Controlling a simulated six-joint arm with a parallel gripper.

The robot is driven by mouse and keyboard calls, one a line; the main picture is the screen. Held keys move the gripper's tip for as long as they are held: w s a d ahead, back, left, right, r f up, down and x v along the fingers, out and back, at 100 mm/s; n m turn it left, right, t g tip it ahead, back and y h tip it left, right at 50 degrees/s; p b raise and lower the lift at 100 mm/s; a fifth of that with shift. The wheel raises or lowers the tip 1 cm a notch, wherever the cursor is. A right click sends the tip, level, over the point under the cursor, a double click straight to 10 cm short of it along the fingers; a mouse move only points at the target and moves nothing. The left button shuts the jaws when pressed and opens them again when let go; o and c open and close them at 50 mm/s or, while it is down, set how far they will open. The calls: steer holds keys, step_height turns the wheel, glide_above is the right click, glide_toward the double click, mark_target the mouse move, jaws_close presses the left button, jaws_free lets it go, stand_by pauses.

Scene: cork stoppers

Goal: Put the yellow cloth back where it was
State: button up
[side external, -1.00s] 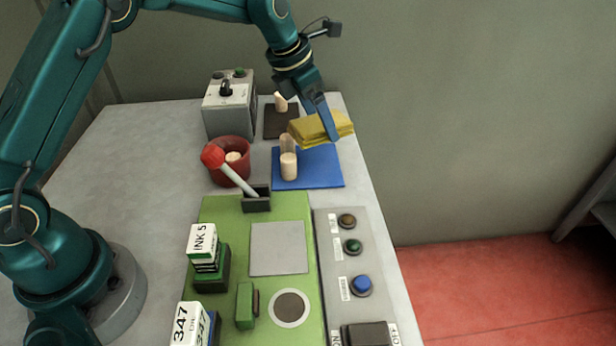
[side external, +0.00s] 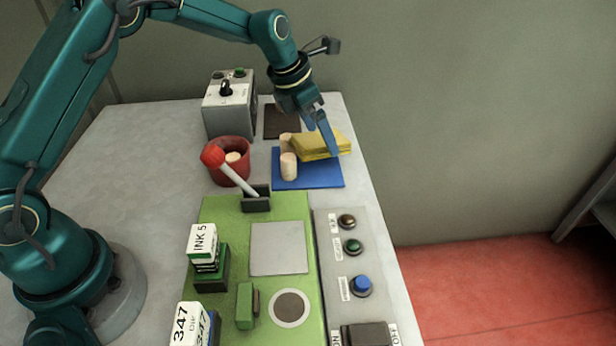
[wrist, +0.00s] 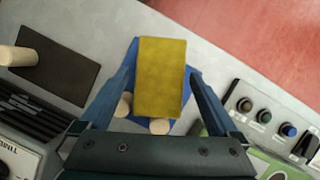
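Two cork stoppers (side external: 289,167) stand on the mat's left part, close to the cloth.
A red pot (side external: 230,165) with a stopper in it and a red-knobbed lever (side external: 213,156) stand left of the mat. Behind are a grey box (side external: 228,110) and a dark mat (side external: 279,124). A stopper (wrist: 20,57) stands on the dark mat. A button panel (side external: 350,265) lies in front.

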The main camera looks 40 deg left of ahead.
steer(key=shift+r, duration=0.1)
steer(key=shift+r, duration=0.25)
steer(key=v, duration=1.2)
steer(key=s+m, duration=0.5)
steer(key=m, duration=0.2)
steer(key=s+r+m+y, duration=0.1)
steer(key=s+m, duration=0.5)
steer(key=m, duration=0.1)
steer(key=s+r+m+t, duration=0.1)
steer(key=s+m, duration=0.5)
steer(key=m, duration=0.1)
steer(key=shift+d+r+m, duration=0.1)
steer(key=shift+d+m, duration=0.15)
steer(key=shift+m, duration=0.05)
steer(key=s+f+m, duration=0.4)
steer(key=s+m, duration=0.2)
steer(key=m, duration=0.4)
steer(key=shift+s+a+y, duration=0.25)
steer(key=shift+y, duration=0.15)
